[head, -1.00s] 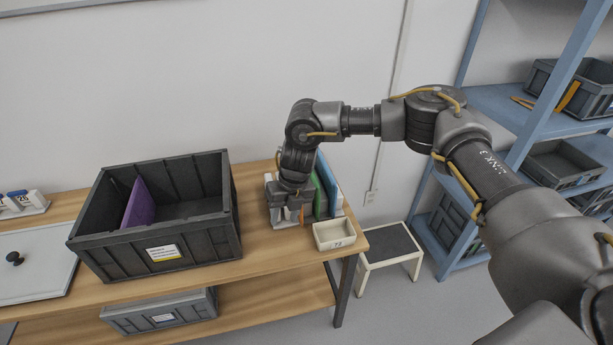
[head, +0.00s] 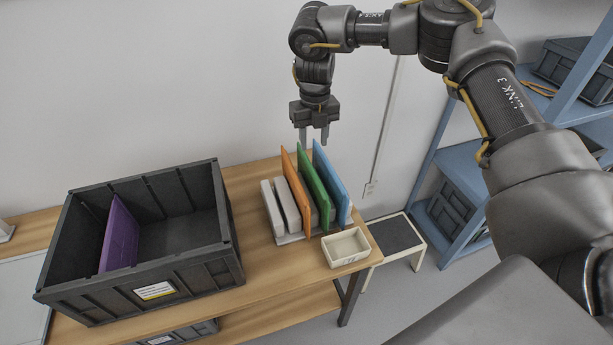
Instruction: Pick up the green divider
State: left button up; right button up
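The green divider (head: 312,181) stands upright, leaning slightly, in a light rack (head: 288,239) near the right end of the wooden table. It is between an orange divider (head: 294,186) on its left and a blue divider (head: 332,180) on its right. My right gripper (head: 314,141) is above and behind the dividers, pointing down. Its two fingers are apart with nothing between them. The lower part of the green divider is partly hidden by the orange one. My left gripper is not in view.
A dark grey crate (head: 200,267) with a purple divider (head: 120,236) in it stands left of the rack. A small cream bin (head: 346,247) sits right in front of the rack at the table's edge. A blue shelf (head: 459,166) and a step stool (head: 394,238) are at right.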

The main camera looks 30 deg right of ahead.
jog(key=shift+s+f, duration=0.1)
jog(key=shift+f, duration=0.15)
jog(key=p, duration=0.1)
send_over(312, 169)
jog(key=f, duration=0.4)
jog(key=shift+w+f, duration=0.25)
jog(key=shift+f, duration=0.25)
jog(key=shift+s, duration=0.15)
notch_tip(312, 169, down, 5)
jog(key=shift+r+p, duration=0.2)
jog(key=shift+p, duration=0.85)
jog(key=shift+d+f, duration=0.1)
jog(key=shift+f, duration=0.2)
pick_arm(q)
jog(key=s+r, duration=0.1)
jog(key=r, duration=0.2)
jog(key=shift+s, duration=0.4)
pick_arm(e)
jog(key=shift+c, duration=0.4)
grip_shut()
